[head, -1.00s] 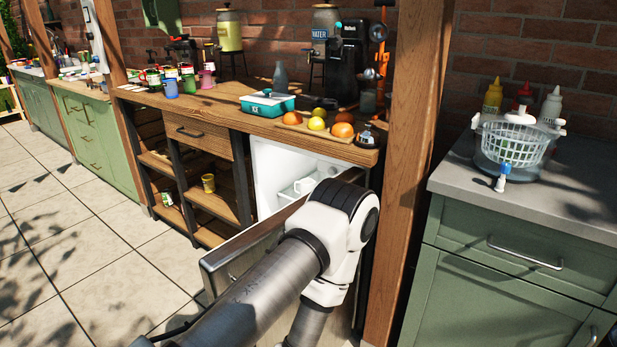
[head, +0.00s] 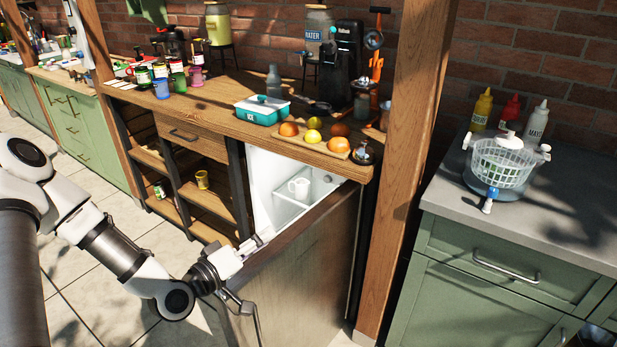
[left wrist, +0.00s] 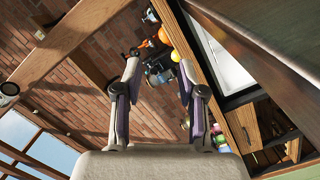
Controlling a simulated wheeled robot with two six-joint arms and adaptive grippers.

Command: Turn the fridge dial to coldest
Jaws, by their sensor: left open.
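The fridge (head: 265,184) is built under the wooden counter, with its white inside showing. Its wood-panelled door (head: 300,262) stands open toward me. The fridge's white inside also shows there (left wrist: 222,62). My right gripper is not in view.
On the counter above are a teal ice box (head: 262,110), a board with fruit (head: 322,149) and a black coffee machine (head: 346,62). A wooden post (head: 402,170) stands right of the fridge. Open shelves (head: 203,195) are at its left. The paved floor (head: 120,215) is clear.

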